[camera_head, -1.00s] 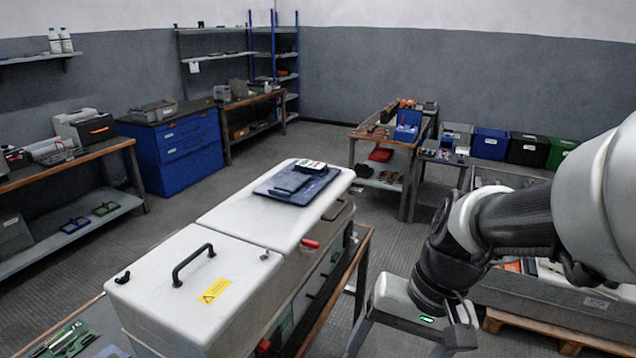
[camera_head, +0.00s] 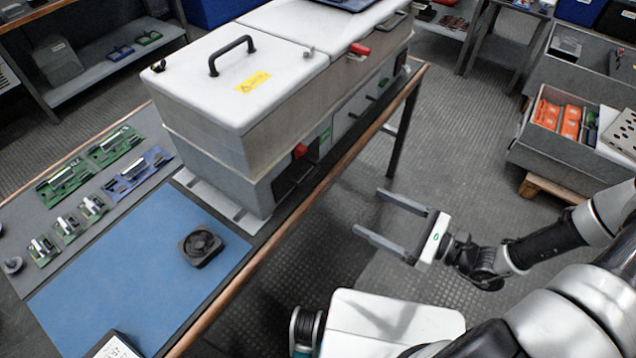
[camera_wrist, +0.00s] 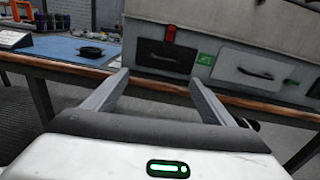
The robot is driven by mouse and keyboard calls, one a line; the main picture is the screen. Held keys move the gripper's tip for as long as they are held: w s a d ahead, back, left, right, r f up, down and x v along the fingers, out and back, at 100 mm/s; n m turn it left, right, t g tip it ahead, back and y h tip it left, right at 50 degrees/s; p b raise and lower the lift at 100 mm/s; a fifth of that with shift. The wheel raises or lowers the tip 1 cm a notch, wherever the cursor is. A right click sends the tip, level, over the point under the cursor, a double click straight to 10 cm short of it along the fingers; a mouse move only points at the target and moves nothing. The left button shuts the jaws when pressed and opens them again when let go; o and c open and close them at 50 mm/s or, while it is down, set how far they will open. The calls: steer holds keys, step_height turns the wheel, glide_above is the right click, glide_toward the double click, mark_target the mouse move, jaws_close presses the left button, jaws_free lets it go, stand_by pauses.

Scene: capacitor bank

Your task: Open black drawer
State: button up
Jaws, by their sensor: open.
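The black drawer (camera_wrist: 166,57) is a dark front with a handle, low in the side of the grey cabinet (camera_wrist: 230,22), and looks shut. In the head view the black drawer (camera_head: 293,181) is seen at a steep angle below a red switch (camera_head: 300,151). My gripper (camera_head: 369,212) is open and empty, off the bench's front edge, with its fingers pointing left towards the cabinet. In the wrist view my gripper (camera_wrist: 160,78) has the black drawer between and beyond its fingertips, with a clear gap.
A light drawer (camera_wrist: 258,70) with a dark handle is right of the black one. The bench's wooden edge (camera_wrist: 70,68) runs below the drawers. A blue mat (camera_head: 130,265) bears a black fan (camera_head: 201,246). Circuit boards (camera_head: 92,172) lie behind it.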

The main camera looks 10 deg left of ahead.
steer(key=w+a, duration=0.3)
steer(key=a, duration=0.5)
steer(key=w+a+f+m+t+b, duration=0.1)
steer(key=w+a, duration=0.3)
steer(key=a, duration=0.4)
steer(key=shift+c, duration=0.3)
steer(key=c, duration=1.2)
steer(key=p+v, duration=0.2)
steer(key=v, duration=1.7)
steer(key=shift+s+d+r, duration=0.1)
steer(key=shift+s, duration=0.15)
steer(key=o, duration=1.3)
steer(key=shift+c, duration=0.2)
